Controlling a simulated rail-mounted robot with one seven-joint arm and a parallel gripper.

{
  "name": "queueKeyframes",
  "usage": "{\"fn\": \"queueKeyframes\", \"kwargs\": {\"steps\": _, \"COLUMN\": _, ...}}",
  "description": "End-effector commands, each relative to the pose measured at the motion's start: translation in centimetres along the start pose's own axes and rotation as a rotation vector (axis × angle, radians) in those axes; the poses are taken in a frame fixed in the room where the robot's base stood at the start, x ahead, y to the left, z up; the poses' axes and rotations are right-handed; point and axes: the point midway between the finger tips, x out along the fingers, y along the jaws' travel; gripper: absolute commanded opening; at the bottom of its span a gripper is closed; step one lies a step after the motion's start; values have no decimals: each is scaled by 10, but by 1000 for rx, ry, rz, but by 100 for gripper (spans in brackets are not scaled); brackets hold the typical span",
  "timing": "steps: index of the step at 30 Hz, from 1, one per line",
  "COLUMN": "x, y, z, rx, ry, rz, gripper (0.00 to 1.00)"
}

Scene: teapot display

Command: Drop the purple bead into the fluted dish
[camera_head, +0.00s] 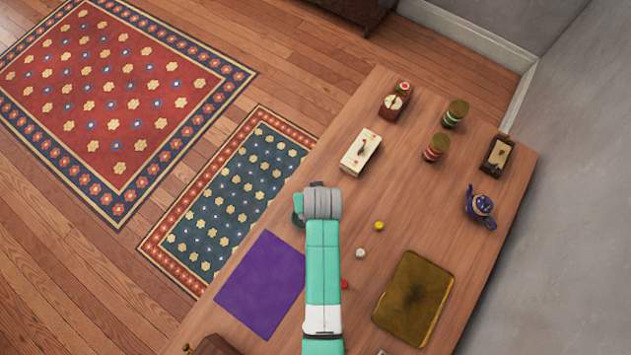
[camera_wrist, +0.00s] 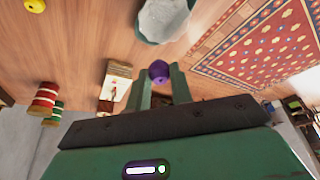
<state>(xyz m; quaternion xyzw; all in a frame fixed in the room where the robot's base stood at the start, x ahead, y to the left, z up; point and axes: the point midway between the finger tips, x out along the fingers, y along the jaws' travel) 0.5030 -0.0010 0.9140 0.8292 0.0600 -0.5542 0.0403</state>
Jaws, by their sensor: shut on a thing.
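The purple bead (camera_wrist: 159,71) is between the fingertips of my gripper (camera_wrist: 160,78) in the wrist view, and the gripper is shut on it. The fluted dish (camera_wrist: 164,20) is pale grey-white and shows at the top centre of the wrist view, just beyond the fingertips. The bead appears apart from the dish; its height relative to the rim is hard to tell. In the head view my arm covers the middle of the table, and the bead and dish are not clearly visible there.
The wooden table (camera_head: 405,195) holds a yellow bead (camera_head: 379,225), white bead (camera_head: 360,253) and red bead (camera_head: 344,284). A purple mat (camera_head: 261,283) lies left, a brown-gold panel (camera_head: 413,298) right. A white box (camera_head: 361,152), striped canister (camera_head: 436,147) and blue teapot (camera_head: 481,206) stand farther back.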

Motion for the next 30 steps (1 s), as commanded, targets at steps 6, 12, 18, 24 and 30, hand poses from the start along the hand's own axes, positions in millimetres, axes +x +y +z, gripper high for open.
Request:
{"fn": "queueKeyframes", "kwargs": {"steps": 6, "x": 36, "y": 0, "z": 15, "rx": 0, "ry": 0, "rz": 0, "gripper": 1}}
{"fn": "queueKeyframes", "kwargs": {"steps": 12, "x": 42, "y": 0, "z": 18, "rx": 0, "ry": 0, "rz": 0, "gripper": 1}}
{"fn": "queueKeyframes", "kwargs": {"steps": 18, "x": 40, "y": 0, "z": 17, "rx": 0, "ry": 0, "rz": 0, "gripper": 30}}
{"fn": "queueKeyframes", "kwargs": {"steps": 24, "x": 40, "y": 0, "z": 17, "rx": 0, "ry": 0, "rz": 0, "gripper": 48}}
{"fn": "queueKeyframes", "kwargs": {"steps": 30, "x": 36, "y": 0, "z": 17, "rx": 0, "ry": 0, "rz": 0, "gripper": 48}}
